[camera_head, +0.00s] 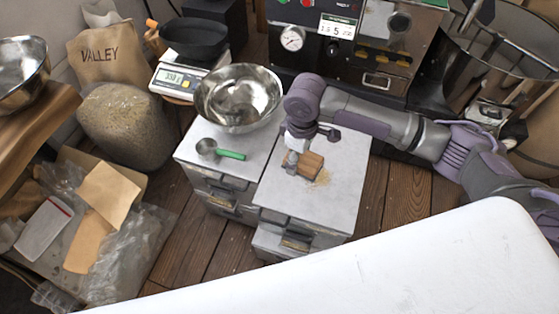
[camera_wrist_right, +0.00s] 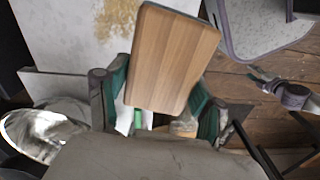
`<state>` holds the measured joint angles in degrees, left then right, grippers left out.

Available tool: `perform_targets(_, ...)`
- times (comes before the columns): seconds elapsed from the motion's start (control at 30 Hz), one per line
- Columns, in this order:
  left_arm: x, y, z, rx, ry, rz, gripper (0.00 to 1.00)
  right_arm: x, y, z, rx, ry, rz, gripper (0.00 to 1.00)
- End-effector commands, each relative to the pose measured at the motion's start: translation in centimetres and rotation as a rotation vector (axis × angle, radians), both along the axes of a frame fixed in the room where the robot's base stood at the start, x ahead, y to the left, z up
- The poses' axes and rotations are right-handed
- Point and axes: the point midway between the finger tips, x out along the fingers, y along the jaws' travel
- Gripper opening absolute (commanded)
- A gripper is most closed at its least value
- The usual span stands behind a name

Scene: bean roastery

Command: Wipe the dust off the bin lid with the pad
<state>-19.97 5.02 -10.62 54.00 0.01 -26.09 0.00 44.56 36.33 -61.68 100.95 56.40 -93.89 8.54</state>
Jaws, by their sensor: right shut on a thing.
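The bin lid (camera_head: 338,205) is the light grey top of the right-hand drawer-like bin in the head view. A patch of tan dust (camera_head: 322,178) lies near its middle; the dust also shows at the top of the right wrist view (camera_wrist_right: 118,18). My right gripper (camera_head: 292,158) is over the lid, shut on a wooden-backed pad (camera_head: 309,165). The pad's wooden back fills the middle of the right wrist view (camera_wrist_right: 172,58), between the green-lined fingers. The pad is beside the dust; whether it touches the lid I cannot tell.
A steel bowl (camera_head: 238,97) and a green-handled scoop (camera_head: 222,152) are on the neighbouring bin top. A scale (camera_head: 178,80) with a black pan stands behind. The roaster (camera_head: 350,40) rises behind the lid. The lid's front part is clear.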

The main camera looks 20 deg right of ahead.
Motion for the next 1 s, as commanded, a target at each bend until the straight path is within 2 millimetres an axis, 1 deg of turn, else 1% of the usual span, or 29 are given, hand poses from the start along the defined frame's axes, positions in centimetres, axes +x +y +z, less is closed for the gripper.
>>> perform_targets(0.03,1.1,-0.2,-1.6,-0.001,-0.01,0.001,0.4,0.9,0.5,-2.7,0.002,-0.004,0.132,0.39)
perform_targets(0.1,2.6,-0.5,-1.8,-0.003,-0.019,0.003,0.4,1.9,1.1,-4.4,0.004,-0.009,0.32,0.39)
perform_targets(0.2,4.3,-0.8,-1.8,-0.005,-0.03,0.006,0.4,3.3,1.7,-6.4,0.004,-0.015,0.558,0.39)
perform_targets(0.3,5.5,-1.0,-1.6,-0.006,-0.037,0.008,0.4,4.3,2.2,-7.7,0.002,-0.021,0.744,0.39)
perform_targets(0.4,6.4,-1.1,-1.3,-0.007,-0.043,0.008,0.4,5.0,2.4,-8.5,-0.002,-0.023,0.871,0.39)
perform_targets(0.53,6.8,-1.2,-0.9,-0.007,-0.046,0.01,0.4,5.4,2.6,-8.9,-0.004,-0.026,0.953,0.39)
perform_targets(0.77,7.9,-1.4,0.3,-0.009,-0.055,0.011,0.4,5.4,2.6,-9.3,-0.004,-0.026,0.966,0.39)
perform_targets(1.0,9.6,-1.7,2.6,-0.011,-0.072,0.015,0.4,5.4,2.6,-9.9,-0.003,-0.025,0.965,0.39)
